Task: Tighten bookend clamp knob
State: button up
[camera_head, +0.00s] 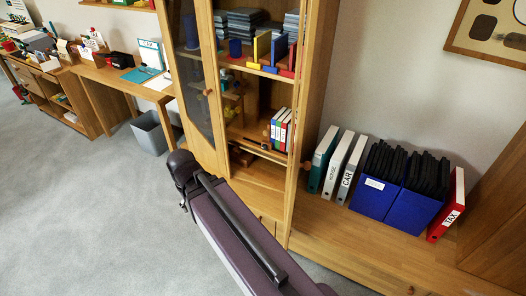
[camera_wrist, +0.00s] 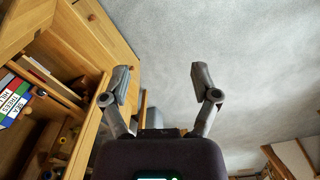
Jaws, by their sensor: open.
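The binders (camera_head: 282,129) stand on a middle shelf of the open cabinet. In the wrist view the same binders (camera_wrist: 14,98), with white, red, blue and green spines, show at the left. In the head view my arm reaches towards the cabinet front; the fingers cannot be made out clearly there.
The cabinet's glass door (camera_head: 190,70) stands at the left of its opening, another door (camera_head: 306,120) at the right. Blue magazine files (camera_head: 412,212) and binders stand on a low wooden top. A grey bin (camera_head: 149,132) stands under the desk. The carpet at left is free.

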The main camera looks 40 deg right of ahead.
jog(key=w+d+f+n+t+h+b, duration=0.1)
jog(key=w+d+f+n+h+b, duration=0.25)
jog(key=w+d+f+b, duration=0.45)
jog(key=n+t+h+b, duration=0.6)
jog(key=n+h+b, duration=1.1)
jog(key=b, duration=2)
send_near(264, 148)
jog(key=s+a+r+n+y, duration=0.2)
jog(key=a+r+n+y, duration=0.1)
jog(key=a+n+y, duration=0.1)
jog(key=shift+s+a, duration=0.3)
jog(key=shift+a, duration=0.25)
jog(key=shift+d, duration=0.1)
jog(key=x, duration=1.3)
jog(key=shift+w+d, duration=0.15)
jog(key=shift+d, duration=0.2)
jog(key=shift+c, duration=0.2)
